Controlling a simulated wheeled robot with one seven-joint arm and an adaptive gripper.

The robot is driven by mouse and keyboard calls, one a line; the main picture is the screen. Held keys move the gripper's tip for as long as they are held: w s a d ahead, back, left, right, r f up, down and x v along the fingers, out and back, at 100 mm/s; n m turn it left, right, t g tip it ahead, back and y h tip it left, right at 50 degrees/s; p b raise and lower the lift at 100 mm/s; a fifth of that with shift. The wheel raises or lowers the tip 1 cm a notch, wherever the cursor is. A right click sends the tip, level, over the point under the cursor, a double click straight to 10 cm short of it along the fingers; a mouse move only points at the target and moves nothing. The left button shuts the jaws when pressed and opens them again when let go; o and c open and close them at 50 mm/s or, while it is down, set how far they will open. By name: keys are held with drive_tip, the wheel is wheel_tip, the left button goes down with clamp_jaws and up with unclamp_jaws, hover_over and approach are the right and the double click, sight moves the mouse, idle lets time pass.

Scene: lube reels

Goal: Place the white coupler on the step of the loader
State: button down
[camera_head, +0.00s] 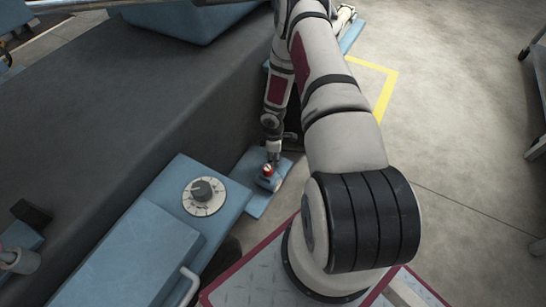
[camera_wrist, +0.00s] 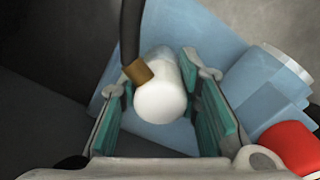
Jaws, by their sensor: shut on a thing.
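The white coupler (camera_wrist: 160,98) is a short white cylinder with a brass fitting and a black hose at its upper left. It sits between the teal pads of my gripper (camera_wrist: 157,85), which is shut on it. The blue step of the loader (camera_wrist: 112,118) lies below the coupler in the wrist view; whether they touch cannot be told. In the head view, my gripper (camera_head: 273,156) points down over the far part of the step (camera_head: 258,205). The coupler is too small to make out there.
The red part (camera_head: 268,169) shows by the gripper in the head view. A blue box with a dial (camera_head: 203,195) is left of the step. Open floor (camera_head: 470,150) lies right.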

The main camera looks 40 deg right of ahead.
drive_tip(key=c, duration=1.2)
unclamp_jaws()
